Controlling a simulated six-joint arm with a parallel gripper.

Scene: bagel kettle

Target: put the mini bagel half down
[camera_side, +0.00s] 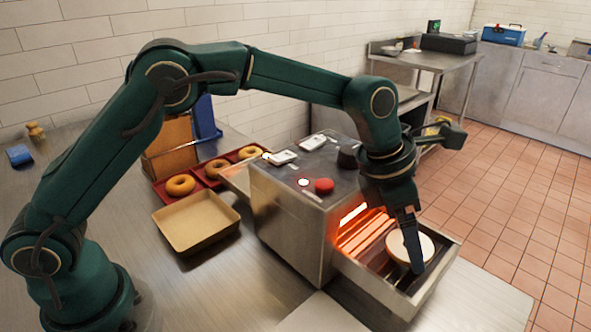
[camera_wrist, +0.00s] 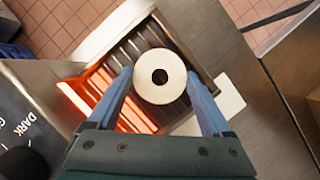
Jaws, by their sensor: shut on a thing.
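The mini bagel half (camera_side: 400,247) is a pale round slice with a brown edge, at the open front tray of the toaster (camera_side: 290,196). In the wrist view the mini bagel half (camera_wrist: 150,91) shows its flat cut face and its hole. My gripper (camera_side: 411,238) points down and is shut on it, with a blue finger on either side in the wrist view (camera_wrist: 159,80). The bagel half is over the dark wire rack (camera_wrist: 137,40) of the toaster, before the glowing orange opening (camera_side: 362,229). I cannot tell whether it touches the rack.
Metal tray walls (camera_side: 437,285) surround the rack closely. A red button (camera_side: 324,185) and a dark knob are on the toaster top. A red tray (camera_side: 160,193) with several whole bagels and an empty tan tray (camera_side: 197,239) stand left.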

